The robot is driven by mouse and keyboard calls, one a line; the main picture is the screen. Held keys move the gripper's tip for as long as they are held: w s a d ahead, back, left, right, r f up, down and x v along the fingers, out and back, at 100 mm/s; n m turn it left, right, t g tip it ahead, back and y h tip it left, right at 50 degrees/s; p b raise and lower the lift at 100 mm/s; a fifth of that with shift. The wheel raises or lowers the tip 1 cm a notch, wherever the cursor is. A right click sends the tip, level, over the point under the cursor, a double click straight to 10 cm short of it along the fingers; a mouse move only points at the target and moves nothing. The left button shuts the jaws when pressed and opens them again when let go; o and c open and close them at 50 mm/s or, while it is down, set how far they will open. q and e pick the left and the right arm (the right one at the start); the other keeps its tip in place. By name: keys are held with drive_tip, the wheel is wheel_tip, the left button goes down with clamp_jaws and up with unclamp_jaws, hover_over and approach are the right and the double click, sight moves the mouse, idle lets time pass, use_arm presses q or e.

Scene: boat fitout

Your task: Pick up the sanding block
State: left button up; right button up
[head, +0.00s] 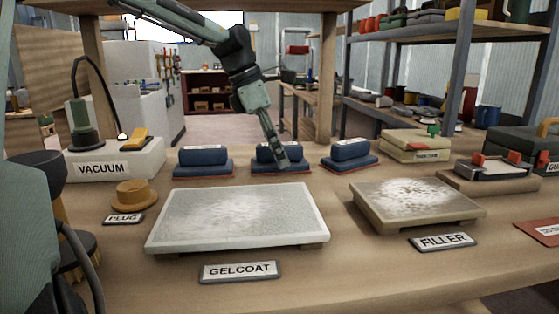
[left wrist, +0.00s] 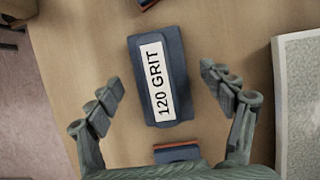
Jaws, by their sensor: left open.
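Three blue sanding blocks with red-orange undersides lie in a row at the back of the bench: a left one (head: 203,160), a middle one (head: 268,154) and a right one (head: 350,154). My left gripper (head: 280,163) reaches down at the middle block and partly covers it. In the left wrist view, a block labelled "120 GRIT" (left wrist: 159,80) lies between and beyond the spread fingers of my left gripper (left wrist: 160,92), with a gap on both sides. Parts of two other blocks show at the top and bottom edges there. My right gripper is not in view.
A gelcoat panel (head: 240,215) and a filler panel (head: 420,198) lie in front of the blocks. A vacuum station (head: 115,160) and an orange plug (head: 137,193) stand left. A stacked box (head: 415,147) stands right. Bare bench surrounds the blocks.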

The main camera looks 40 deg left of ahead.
sight(285, 144)
use_arm(q)
drive_tip(key=shift+w+f, duration=0.1)
drive_tip(key=shift+f, duration=0.1)
drive_tip(key=c, duration=1.4)
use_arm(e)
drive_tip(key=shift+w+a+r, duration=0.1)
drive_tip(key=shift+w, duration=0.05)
use_arm(q)
drive_tip(key=shift+o, duration=0.2)
drive_tip(key=shift+r, duration=0.45)
wheel_tip(285, 144, up, 4)
drive_tip(key=shift+f, duration=0.15)
drive_tip(key=s+d+r, duration=0.3)
drive_tip(key=s+r, duration=0.3)
drive_tip(key=s, duration=0.5)
drive_tip(key=shift+s+d+r, duration=0.15)
drive_tip(key=shift+r, duration=0.1)
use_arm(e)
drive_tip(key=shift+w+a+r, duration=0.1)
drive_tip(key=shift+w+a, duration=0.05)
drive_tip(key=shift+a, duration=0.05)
